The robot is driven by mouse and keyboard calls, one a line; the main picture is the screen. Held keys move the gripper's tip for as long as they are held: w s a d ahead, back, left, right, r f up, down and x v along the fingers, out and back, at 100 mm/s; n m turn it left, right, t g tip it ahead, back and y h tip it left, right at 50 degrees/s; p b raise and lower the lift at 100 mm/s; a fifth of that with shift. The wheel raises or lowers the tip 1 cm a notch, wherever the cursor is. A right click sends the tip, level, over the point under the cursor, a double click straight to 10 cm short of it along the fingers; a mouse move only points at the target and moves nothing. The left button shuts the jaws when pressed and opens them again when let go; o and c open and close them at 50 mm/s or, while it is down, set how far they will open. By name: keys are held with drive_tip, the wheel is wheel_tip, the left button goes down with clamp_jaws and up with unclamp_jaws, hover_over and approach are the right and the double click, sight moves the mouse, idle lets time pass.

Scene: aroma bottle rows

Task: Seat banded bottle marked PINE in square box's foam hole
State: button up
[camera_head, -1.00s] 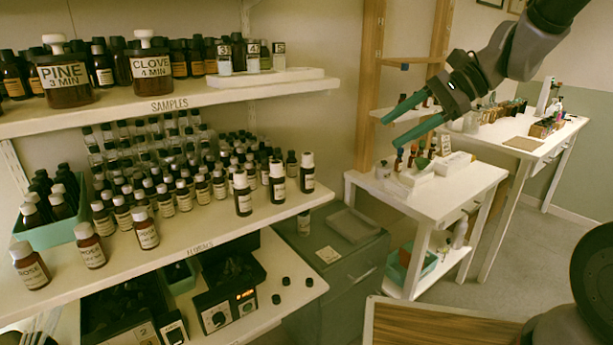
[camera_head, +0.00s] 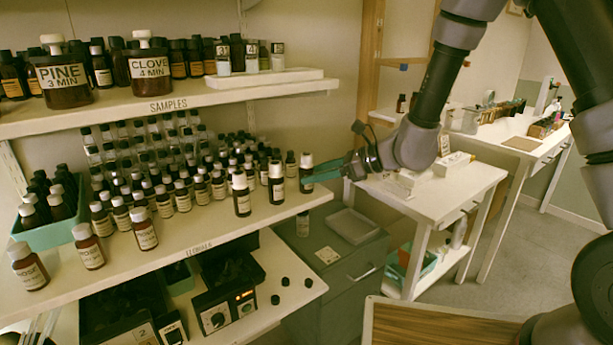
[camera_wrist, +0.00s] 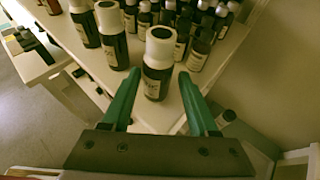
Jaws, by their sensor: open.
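My gripper (camera_head: 318,172) is open at the right end of the middle shelf, level with the rightmost of three white-capped dark bottles, an end bottle (camera_head: 306,180). In the wrist view my gripper's green fingers (camera_wrist: 158,88) reach either side of that end bottle (camera_wrist: 157,80), which stands upright between or just beyond the tips. Its label is too small to read, so I cannot tell whether it says PINE. A large jar (camera_head: 66,82) on the top shelf is marked PINE 3 MIN. I cannot make out a square box with a foam hole.
A second bottle (camera_wrist: 112,45) stands close left of the end bottle in the wrist view. Many bottles crowd the shelf (camera_head: 215,238) behind. A white side table (camera_head: 450,190) stands to the right, and a grey cabinet (camera_head: 335,285) below. A wooden-topped surface (camera_head: 440,325) is in front.

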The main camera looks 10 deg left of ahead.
sight(295, 190)
drive_tip(key=x, duration=0.5)
drive_tip(key=shift+s+a+r, duration=0.15)
drive_tip(key=shift+a+r, duration=0.15)
clamp_jaws()
drive_tip(key=shift+r, duration=0.1)
